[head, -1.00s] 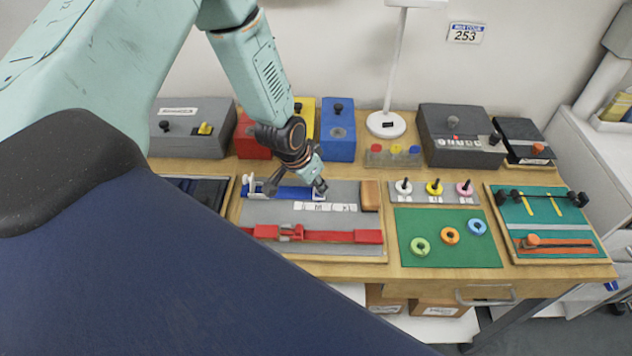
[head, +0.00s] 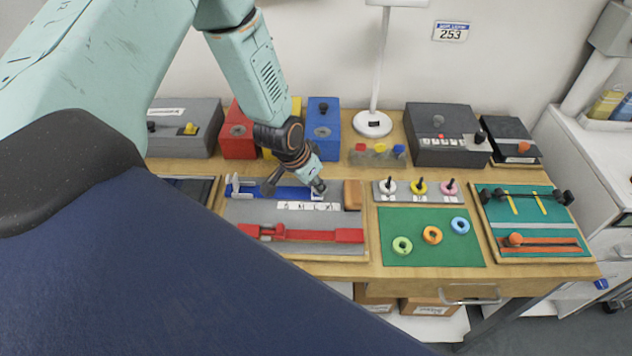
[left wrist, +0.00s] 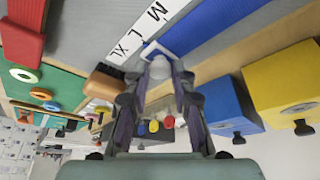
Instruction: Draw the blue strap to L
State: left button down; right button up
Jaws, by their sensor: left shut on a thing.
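The blue strap (head: 290,192) lies along the back of a grey board, and a blue strip shows in the left wrist view (left wrist: 215,25). A white frame (left wrist: 153,47) sits around it, beside the size card (left wrist: 127,42) marked M, L and XL. The frame is near L; exact alignment I cannot tell. My left gripper (head: 320,188) is over the strap at this frame. In the left wrist view its fingertips (left wrist: 163,72) are closed around a pale knob at the frame. My right gripper is not in view.
A red strap (head: 305,235) lies on the board's front part. A tan block (head: 353,195) stands just right of the blue strap. Blue (head: 323,130) and red (head: 238,130) boxes stand behind. A green mat (head: 425,250) with rings lies to the right.

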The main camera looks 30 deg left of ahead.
pick_arm(q)
jog(key=c, duration=1.4)
grip_release()
jog(key=shift+a+r, duration=0.1)
jog(key=shift+a, duration=0.05)
jog(key=o, duration=0.3)
jog(key=shift+s+r, duration=0.1)
jog(key=shift+r, duration=0.25)
jog(key=v, duration=0.6)
jog(key=shift+s+r, duration=0.2)
jog(key=shift+s, duration=0.05)
